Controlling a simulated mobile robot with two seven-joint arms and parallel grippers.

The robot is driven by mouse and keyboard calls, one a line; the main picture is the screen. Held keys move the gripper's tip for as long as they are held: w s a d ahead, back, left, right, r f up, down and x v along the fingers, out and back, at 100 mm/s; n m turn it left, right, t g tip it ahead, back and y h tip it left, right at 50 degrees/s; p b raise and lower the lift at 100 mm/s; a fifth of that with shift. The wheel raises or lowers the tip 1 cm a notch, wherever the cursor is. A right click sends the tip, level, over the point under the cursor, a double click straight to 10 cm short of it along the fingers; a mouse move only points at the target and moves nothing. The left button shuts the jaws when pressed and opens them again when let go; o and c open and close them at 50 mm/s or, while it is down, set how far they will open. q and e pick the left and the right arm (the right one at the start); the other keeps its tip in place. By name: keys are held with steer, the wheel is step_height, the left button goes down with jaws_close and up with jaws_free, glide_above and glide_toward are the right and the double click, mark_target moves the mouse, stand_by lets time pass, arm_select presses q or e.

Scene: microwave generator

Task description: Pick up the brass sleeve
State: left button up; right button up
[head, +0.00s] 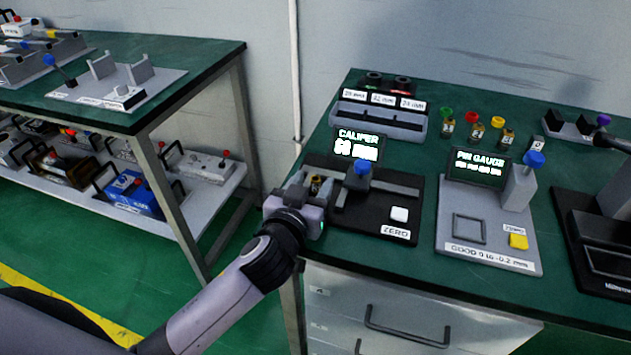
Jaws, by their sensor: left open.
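A small brass-coloured piece (317,183), which looks like the brass sleeve, shows at the left end of the black caliper station (375,232). My left gripper (316,187) is open at that end of the station, with the brass piece between its fingers. A gap or contact between fingers and piece is too small to tell. The gripper body hides the lower part of the piece. My right gripper is out of view.
The caliper display (358,146) and a blue-knobbed post (361,172) stand close by the gripper. The pin gauge station (488,245) is to the right. Several coloured-knob gauges (472,128) and a grey labelled rack (378,124) stand behind. Another green bench (200,62) is at left.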

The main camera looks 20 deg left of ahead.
arm_select(q)
steer(key=shift+w, duration=0.1)
jaws_close()
steer(key=shift+r, duration=0.1)
